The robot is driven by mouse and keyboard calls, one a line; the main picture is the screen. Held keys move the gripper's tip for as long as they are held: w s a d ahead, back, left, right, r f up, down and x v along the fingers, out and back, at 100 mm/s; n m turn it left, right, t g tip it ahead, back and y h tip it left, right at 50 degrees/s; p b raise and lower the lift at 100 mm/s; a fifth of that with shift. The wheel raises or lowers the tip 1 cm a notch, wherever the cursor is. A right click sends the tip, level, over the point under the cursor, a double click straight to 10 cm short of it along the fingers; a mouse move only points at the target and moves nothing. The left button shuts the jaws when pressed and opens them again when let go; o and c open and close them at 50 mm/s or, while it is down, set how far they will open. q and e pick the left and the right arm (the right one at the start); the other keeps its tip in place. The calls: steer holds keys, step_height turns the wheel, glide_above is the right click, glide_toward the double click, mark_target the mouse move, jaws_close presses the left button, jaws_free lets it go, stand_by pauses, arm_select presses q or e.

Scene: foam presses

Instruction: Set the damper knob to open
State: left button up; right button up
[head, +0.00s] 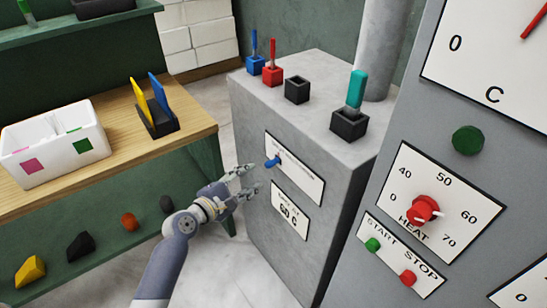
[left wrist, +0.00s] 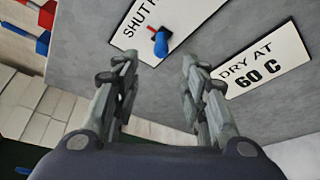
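The damper knob (head: 273,161) is a small blue knob on a white label plate (head: 302,177) on the front of a grey box. In the left wrist view the blue knob (left wrist: 161,45) has a red part beside it, and the plate reads "SHUT" at its left; the other end of the plate is cut off. My left gripper (head: 250,180) is in front of the box, close to the plate, just below and left of the knob. In the left wrist view its fingers (left wrist: 160,65) are apart with nothing between them, and the knob shows beyond the gap. My right gripper is not in view.
A "60 C" plate (head: 290,211) is below the knob. Blue, red and teal-handled tools (head: 355,91) stand in holders on the grey box (head: 335,190). A panel with a red heat knob (head: 425,209) is at right. A wooden bench (head: 190,115) with a white bin (head: 55,145) is at left.

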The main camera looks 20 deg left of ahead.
mark_target(266, 166)
arm_select(q)
steer(key=x, duration=1)
steer(key=shift+d+f, duration=0.1)
jaws_close()
